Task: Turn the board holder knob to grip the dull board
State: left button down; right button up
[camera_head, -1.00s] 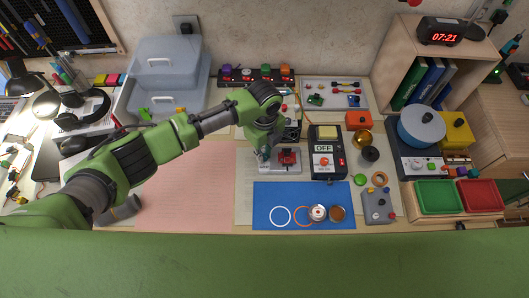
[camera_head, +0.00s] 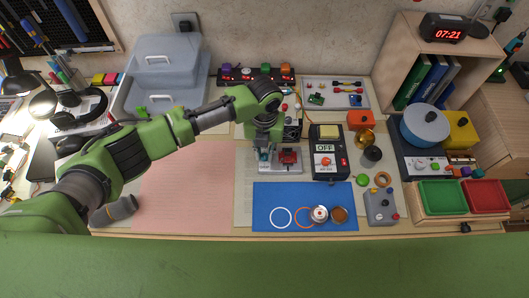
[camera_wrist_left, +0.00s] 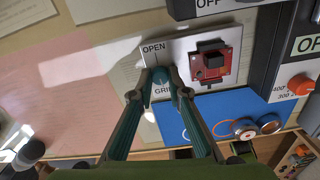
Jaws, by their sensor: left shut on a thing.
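The board holder (camera_wrist_left: 187,50) is a pale plate marked OPEN and GRIP in the left wrist view; it also shows in the head view (camera_head: 290,170). A red board (camera_wrist_left: 222,68) with a dark square block sits in it, right of the knob; it also shows in the head view (camera_head: 289,157). My left gripper (camera_wrist_left: 160,80) is shut on the small teal knob (camera_wrist_left: 160,74), with one finger on each side. The fingers partly hide the knob and the GRIP label. In the head view my left gripper (camera_head: 265,164) is at the holder's left side. My right gripper is not in view.
A black OFF box (camera_head: 327,152) stands close to the holder's right. A blue mat (camera_head: 270,198) with rings and round pieces lies in front. A grey box with buttons (camera_head: 380,206) is at the mat's right. The pink mat (camera_head: 187,190) at the left is clear.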

aim_at(265, 156)
pick_arm(q)
jog(key=shift+m, duration=0.6)
jog(key=c, duration=1.9)
grip_release()
notch_tip(265, 156, up, 12)
jog(key=shift+r, duration=0.1)
